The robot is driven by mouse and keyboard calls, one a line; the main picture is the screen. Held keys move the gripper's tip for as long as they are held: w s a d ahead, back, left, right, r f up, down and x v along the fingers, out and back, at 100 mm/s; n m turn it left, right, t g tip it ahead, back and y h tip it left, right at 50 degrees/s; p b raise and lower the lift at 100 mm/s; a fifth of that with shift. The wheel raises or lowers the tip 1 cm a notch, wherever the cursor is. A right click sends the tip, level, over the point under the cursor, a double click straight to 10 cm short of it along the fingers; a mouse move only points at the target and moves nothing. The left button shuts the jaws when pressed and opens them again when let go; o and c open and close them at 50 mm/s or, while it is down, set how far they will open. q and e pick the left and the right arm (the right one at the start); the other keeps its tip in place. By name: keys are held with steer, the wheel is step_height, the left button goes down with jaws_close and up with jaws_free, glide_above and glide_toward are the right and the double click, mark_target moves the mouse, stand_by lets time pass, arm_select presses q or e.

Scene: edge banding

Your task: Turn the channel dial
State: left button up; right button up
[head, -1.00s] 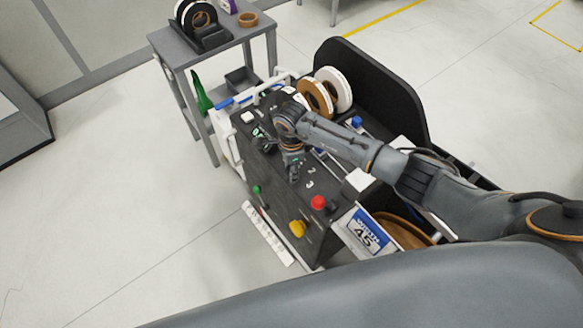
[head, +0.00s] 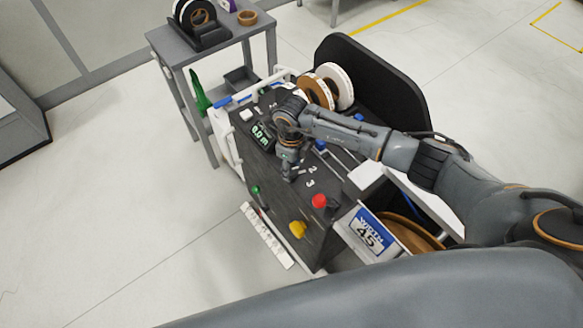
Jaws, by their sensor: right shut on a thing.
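The dark machine top (head: 275,205) carries white channel numbers (head: 311,176) to the right of my right gripper. My right gripper (head: 288,176) points down at the machine top, just left of these numbers. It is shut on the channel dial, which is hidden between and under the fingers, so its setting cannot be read. My left gripper is not in view.
A red button (head: 319,201), a yellow knob (head: 297,228) and a small green control (head: 256,189) sit on the machine nearby. A display (head: 261,136) reads about 0.0 m. Edge-band rolls (head: 340,86) stand behind my arm.

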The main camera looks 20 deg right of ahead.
steer(key=m+b, duration=0.1)
steer(key=m, duration=0.3)
steer(key=shift+f+m, duration=0.1)
steer(key=shift+m, duration=0.2)
steer(key=m, duration=0.4)
steer(key=shift+m, duration=0.4)
steer(key=o, duration=1.2)
step_height(320, 180, up, 12)
steer(key=shift+r, duration=0.1)
